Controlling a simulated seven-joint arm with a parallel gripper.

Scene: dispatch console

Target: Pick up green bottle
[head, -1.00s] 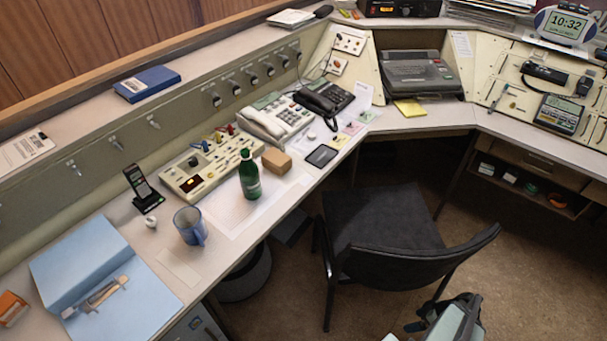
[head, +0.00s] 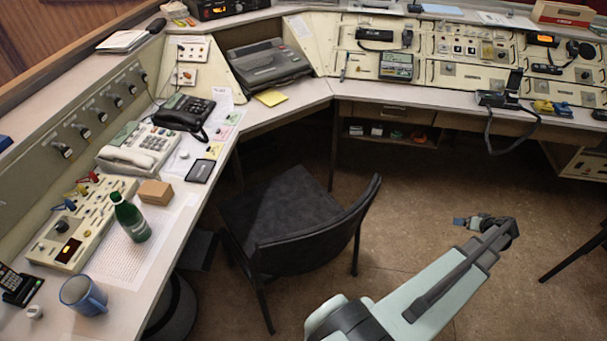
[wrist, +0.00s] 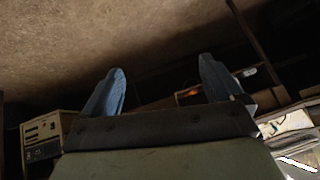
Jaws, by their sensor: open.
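The green bottle (head: 131,218) stands upright on the left desk in the head view, between a cream switch panel and a brown block. My gripper (head: 457,223) is over the floor to the right of the black chair, well apart from the bottle. In the wrist view my gripper (wrist: 160,88) shows its two blue-grey fingers spread, with nothing between them. The bottle is not in the wrist view.
A blue mug (head: 83,296) and a brown block (head: 155,192) stand near the bottle. A cream phone (head: 137,150) is behind it. A black chair (head: 290,220) stands between my arm and the desk. Open floor lies around my arm.

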